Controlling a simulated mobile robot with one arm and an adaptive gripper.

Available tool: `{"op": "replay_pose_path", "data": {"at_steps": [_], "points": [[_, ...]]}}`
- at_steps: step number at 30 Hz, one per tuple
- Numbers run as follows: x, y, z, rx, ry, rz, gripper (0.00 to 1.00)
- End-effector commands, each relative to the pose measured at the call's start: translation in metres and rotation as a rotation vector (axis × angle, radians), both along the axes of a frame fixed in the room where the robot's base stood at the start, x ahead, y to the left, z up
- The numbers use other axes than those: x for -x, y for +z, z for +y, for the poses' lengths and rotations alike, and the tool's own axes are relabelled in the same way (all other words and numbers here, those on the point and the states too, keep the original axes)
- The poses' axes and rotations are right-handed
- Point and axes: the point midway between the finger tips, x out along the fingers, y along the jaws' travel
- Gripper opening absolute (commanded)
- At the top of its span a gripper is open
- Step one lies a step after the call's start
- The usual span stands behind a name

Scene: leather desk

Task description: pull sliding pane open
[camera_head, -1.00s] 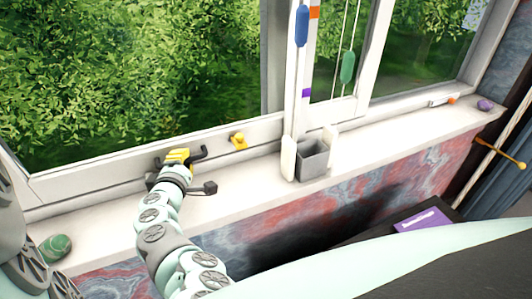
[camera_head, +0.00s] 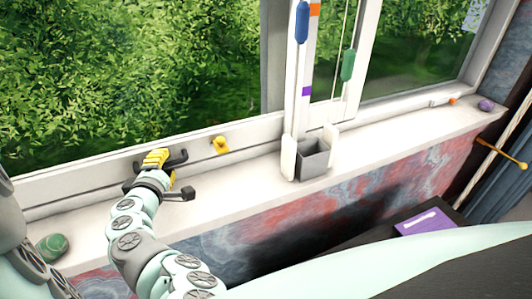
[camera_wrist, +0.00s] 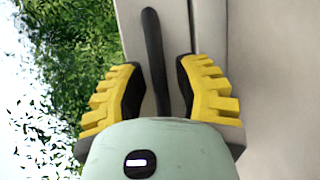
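The sliding pane's white bottom rail (camera_head: 85,178) runs along the sill in the head view, with green foliage behind the glass. A dark bar handle (camera_head: 178,158) is on that rail, and a yellow knob (camera_head: 220,146) sits to its right. My gripper (camera_head: 156,159), with yellow ridged fingers, is at the handle. In the wrist view the handle (camera_wrist: 152,45) runs between the two fingers (camera_wrist: 158,88), with a visible gap on each side. The fingers stand apart, around the handle. Any contact with one finger is hard to tell.
A grey box (camera_head: 314,158) stands on the white sill (camera_head: 250,178) right of my gripper. A green striped stone (camera_head: 52,248) lies on the sill at left. A marker (camera_head: 440,101) and a purple object (camera_head: 486,105) lie at the far right.

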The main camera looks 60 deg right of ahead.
Motion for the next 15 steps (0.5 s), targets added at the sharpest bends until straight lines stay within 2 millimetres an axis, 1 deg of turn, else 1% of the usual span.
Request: {"op": "replay_pose_path", "data": {"at_steps": [1, 3, 11, 15], "points": [[0.0009, 0.0001, -0.001, -0.001, -0.003, -0.001, 0.37], [0.0008, 0.0, -0.0011, -0.001, -0.003, -0.001, 0.43], [0.0011, -0.0001, -0.0005, -0.002, -0.003, -0.002, 0.43], [0.0048, 0.0008, 0.005, -0.002, 0.0, -0.001, 0.43]]}}
